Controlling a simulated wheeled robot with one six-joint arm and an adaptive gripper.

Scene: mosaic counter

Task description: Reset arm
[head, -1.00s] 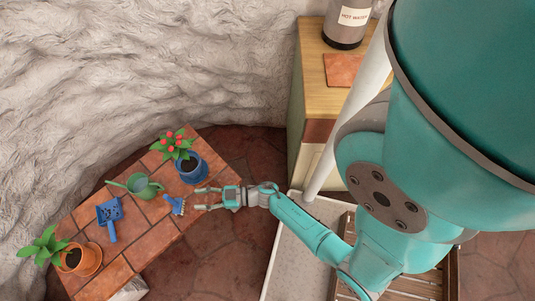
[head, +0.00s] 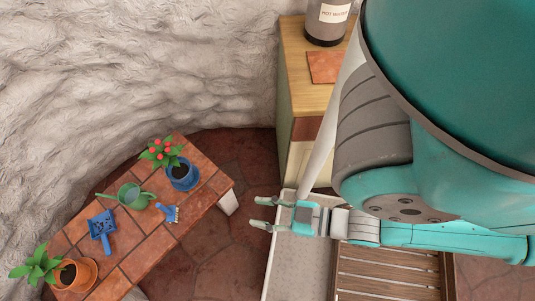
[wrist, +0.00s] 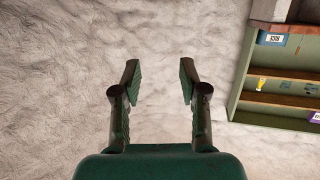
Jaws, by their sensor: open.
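My gripper (head: 265,213) is open and empty in the head view. It is right of the tiled counter and apart from it, above the edge of a pale tray. In the wrist view its two fingers (wrist: 158,85) are spread with only the rough pale wall behind them. My teal arm reaches in from the right and covers much of the right side of the head view.
The tiled counter (head: 143,244) holds a blue brush (head: 168,211), a blue dustpan (head: 102,228), a green watering can (head: 131,196) and two potted plants. A wooden cabinet (head: 302,88) stands at the back, with a hot water dispenser (head: 325,32). A green shelf (wrist: 280,103) shows in the wrist view.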

